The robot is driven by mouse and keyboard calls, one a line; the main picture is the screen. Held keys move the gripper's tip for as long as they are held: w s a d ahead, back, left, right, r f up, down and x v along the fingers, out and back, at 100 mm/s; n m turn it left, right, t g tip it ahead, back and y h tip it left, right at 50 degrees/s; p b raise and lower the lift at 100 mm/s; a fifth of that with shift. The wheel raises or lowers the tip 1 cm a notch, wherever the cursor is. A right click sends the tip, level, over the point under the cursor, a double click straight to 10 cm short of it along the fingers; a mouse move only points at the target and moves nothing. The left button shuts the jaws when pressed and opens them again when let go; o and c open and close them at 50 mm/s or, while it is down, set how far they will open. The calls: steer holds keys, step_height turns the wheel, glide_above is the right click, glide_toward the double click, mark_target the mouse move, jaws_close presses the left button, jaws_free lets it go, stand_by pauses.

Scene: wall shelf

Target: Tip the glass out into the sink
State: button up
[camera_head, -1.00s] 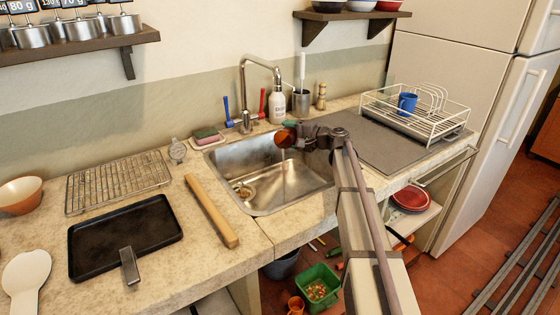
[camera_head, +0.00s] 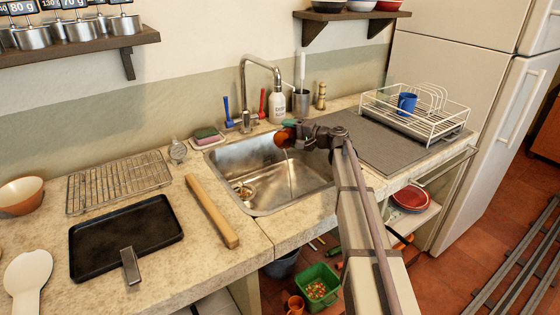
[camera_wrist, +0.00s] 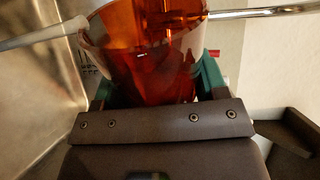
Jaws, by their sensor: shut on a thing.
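My gripper (camera_head: 287,129) is above the right part of the sink and is shut on the glass (camera_head: 284,138), an orange-brown tumbler. In the wrist view the glass (camera_wrist: 150,60) fills the space between my green-edged fingers (camera_wrist: 155,85). The glass looks tilted, and a thin pale stream (camera_head: 288,170) falls from it into the sink. The steel sink (camera_head: 312,192) has a drain at its left side, with some small bits around it. How much is left in the glass cannot be told.
A wire dish rack (camera_head: 440,115) with a blue mug stands on the right.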

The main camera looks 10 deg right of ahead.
steer(key=shift+r, duration=0.15)
steer(key=f+b, duration=0.1)
steer(key=w+f+m+b, duration=0.1)
steer(key=d+f+m+b, duration=0.1)
steer(key=shift+w, duration=0.25)
steer(key=shift+w+d+r+m+g+p, duration=0.2)
steer(key=shift+d+m+g+p, duration=0.15)
steer(key=shift+m, duration=0.25)
steer(key=shift+s+a, duration=0.15)
steer(key=shift+f+m+y+b, duration=0.3)
steer(key=shift+f+m+b, duration=0.05)
steer(key=shift+m+b, duration=0.15)
steer(key=shift+m, duration=0.5)
steer(key=m, duration=0.1)
steer(key=r+m+p, duration=0.1)
steer(key=m, duration=0.1)
steer(key=shift+r, duration=0.25)
steer(key=m, duration=0.1)
steer(key=w+d+m, duration=0.1)
steer(key=m, duration=0.1)
steer(key=w+m+y, duration=0.1)
steer(key=m, duration=0.1)
steer(key=shift+w+d, duration=0.1)
steer(key=shift+d, duration=0.15)
steer(key=m, duration=0.2)
steer(key=r+m, duration=0.1)
steer(key=shift+w+d+r, duration=0.1)
steer(key=shift+w+d, duration=0.2)
steer(key=shift+d, duration=0.05)
